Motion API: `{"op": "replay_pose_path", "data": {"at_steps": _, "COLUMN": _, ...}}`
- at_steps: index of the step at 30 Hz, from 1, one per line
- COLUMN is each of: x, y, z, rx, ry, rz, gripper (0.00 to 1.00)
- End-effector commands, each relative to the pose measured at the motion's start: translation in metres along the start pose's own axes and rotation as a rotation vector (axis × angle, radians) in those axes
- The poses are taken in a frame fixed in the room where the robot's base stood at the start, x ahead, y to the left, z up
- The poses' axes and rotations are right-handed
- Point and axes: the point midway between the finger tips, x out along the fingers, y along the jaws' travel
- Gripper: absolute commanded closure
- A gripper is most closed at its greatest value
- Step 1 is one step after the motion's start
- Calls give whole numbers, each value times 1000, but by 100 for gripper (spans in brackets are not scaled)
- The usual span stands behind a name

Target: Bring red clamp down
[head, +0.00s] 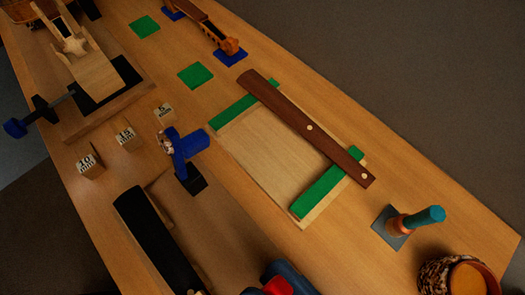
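A small red piece (277,287) shows at the bottom edge, right of centre. It sits against a dark slate-blue rounded shape (276,267). Both are cut off by the picture edge, so I cannot tell whether the red piece is the red clamp. No complete red clamp shows anywhere in the head view. No gripper fingertips can be made out, so I cannot tell whether my gripper is open or shut, or whether it holds anything.
A blue clamp (188,145) stands mid-bench beside a light wooden panel (260,155) with green strips and a dark wooden bar (308,128). A blue-handled clamp (38,113) is at the left. A long black piece (158,240) lies in front. A bowl (452,275) stands lower right.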

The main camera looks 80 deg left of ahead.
Motion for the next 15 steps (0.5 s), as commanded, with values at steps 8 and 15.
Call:
{"op": "replay_pose_path", "data": {"at_steps": 8, "x": -42, "y": -1, "z": -2, "rx": 0, "ry": 2, "rz": 0, "gripper": 49}}
{"op": "replay_pose_path", "data": {"at_steps": 15, "x": -52, "y": 0, "z": 0, "rx": -1, "ry": 0, "rz": 0, "gripper": 49}}
